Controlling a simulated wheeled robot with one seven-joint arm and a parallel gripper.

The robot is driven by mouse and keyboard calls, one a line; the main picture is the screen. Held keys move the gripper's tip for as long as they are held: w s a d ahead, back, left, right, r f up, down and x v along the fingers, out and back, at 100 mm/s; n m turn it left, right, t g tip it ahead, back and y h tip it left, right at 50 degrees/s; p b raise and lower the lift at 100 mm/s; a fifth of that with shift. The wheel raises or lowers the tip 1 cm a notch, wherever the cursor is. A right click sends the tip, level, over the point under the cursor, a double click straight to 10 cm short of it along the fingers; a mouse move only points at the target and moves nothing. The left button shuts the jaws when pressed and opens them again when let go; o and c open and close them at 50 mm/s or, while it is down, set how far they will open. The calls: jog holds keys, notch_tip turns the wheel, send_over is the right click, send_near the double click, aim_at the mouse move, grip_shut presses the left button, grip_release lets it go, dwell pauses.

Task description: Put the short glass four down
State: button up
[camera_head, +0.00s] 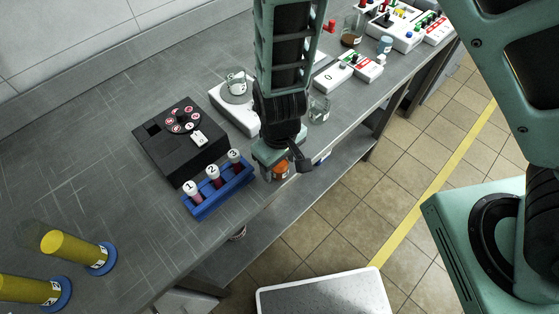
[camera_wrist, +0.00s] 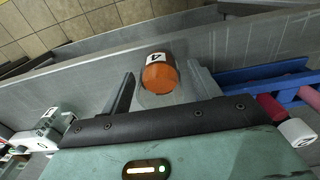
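The short glass four (camera_head: 281,170) has orange contents and a white label marked 4. It is by the front edge of the grey bench in the head view, partly hidden by my gripper (camera_head: 290,161). In the wrist view the glass (camera_wrist: 160,76) sits between the two fingers of my gripper (camera_wrist: 162,88), which look closed on its sides. Its clear wall is faint, so the exact contact is hard to see. Whether its base touches the bench cannot be told.
A blue rack (camera_head: 219,192) with vials 1, 2 and 3 stands just left of the glass. Behind it is a black device (camera_head: 172,152) with a dial. A clear beaker (camera_head: 319,109) stands to the right. Yellow cylinders (camera_head: 70,246) stand front left. Bare bench (camera_head: 130,210) lies between.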

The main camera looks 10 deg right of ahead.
notch_tip(320, 180, up, 12)
jog(key=s+d+r+n, duration=0.1)
jog(key=s+d+r, duration=0.7)
jog(key=s+r, duration=0.3)
jog(key=shift+s+r+y+p, duration=0.15)
jog(key=shift+r+y+p, duration=0.2)
jog(key=shift+r, duration=0.2)
jog(key=shift+f, duration=0.1)
jog(key=shift+f+b, duration=0.35)
jog(key=shift+b, duration=0.1)
jog(key=shift+o, duration=0.2)
dwell(0.4)
